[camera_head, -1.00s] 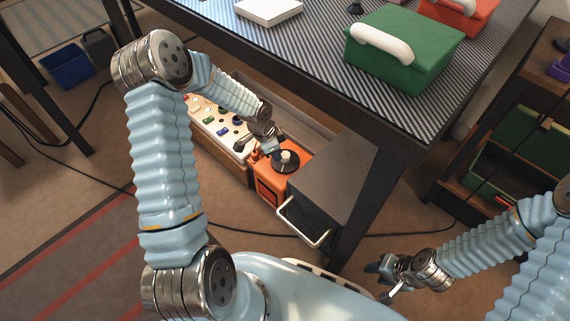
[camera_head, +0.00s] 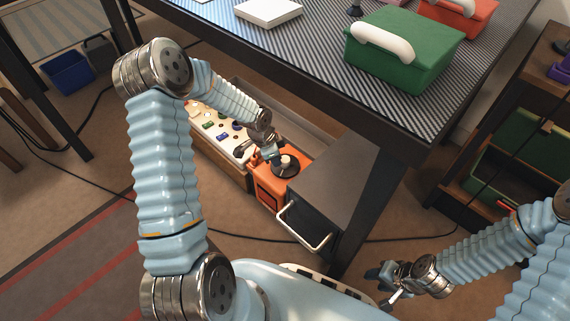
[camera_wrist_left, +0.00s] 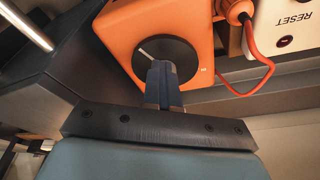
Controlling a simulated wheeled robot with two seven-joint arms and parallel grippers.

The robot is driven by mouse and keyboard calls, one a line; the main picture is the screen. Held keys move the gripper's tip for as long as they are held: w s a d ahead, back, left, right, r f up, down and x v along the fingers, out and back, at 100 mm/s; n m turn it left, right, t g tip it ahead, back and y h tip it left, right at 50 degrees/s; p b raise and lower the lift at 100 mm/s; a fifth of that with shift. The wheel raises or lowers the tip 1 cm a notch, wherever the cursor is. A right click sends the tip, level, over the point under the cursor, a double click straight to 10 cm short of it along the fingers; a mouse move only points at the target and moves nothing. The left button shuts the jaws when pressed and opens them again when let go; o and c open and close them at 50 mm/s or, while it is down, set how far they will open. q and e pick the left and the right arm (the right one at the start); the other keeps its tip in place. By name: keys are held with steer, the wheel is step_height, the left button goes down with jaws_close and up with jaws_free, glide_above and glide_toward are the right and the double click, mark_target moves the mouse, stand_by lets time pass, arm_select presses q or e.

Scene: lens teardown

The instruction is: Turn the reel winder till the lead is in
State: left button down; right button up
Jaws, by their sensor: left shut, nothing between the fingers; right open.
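The orange reel box (camera_head: 268,188) stands low beside the dark cabinet, with a round black winder disc (camera_head: 287,168) and a pale knob (camera_head: 286,160) on top. In the left wrist view the orange box (camera_wrist_left: 120,20) and the black disc (camera_wrist_left: 160,58) are right ahead of my left gripper (camera_wrist_left: 161,72). A red-orange lead (camera_wrist_left: 254,62) runs from a plug at the box's side. My left gripper (camera_head: 273,153) is shut at the disc and hides part of it. I cannot tell if it touches the knob. My right gripper (camera_head: 385,272) is open and empty, away from the box.
A white panel (camera_head: 215,124) with coloured parts adjoins the box; its RESET label (camera_wrist_left: 292,20) shows in the wrist view. A dark cabinet (camera_head: 325,180) with a metal handle (camera_head: 303,228) stands right of it. The table (camera_head: 300,62) overhangs behind, carrying a green case (camera_head: 400,55).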

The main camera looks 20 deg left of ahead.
arm_select(q)
steer(key=shift+s+a+f, duration=0.1)
steer(key=shift+f, duration=0.3)
steer(key=shift+w+a, duration=0.45)
steer(key=shift+a, duration=0.05)
steer(key=shift+w+a, duration=0.25)
steer(key=shift+w, duration=0.2)
steer(key=shift+a, duration=0.35)
steer(key=shift+r, duration=0.25)
step_height(320, 180, up, 6)
steer(key=p, duration=0.4)
steer(key=shift+d+f, duration=0.1)
steer(key=shift+f, duration=0.1)
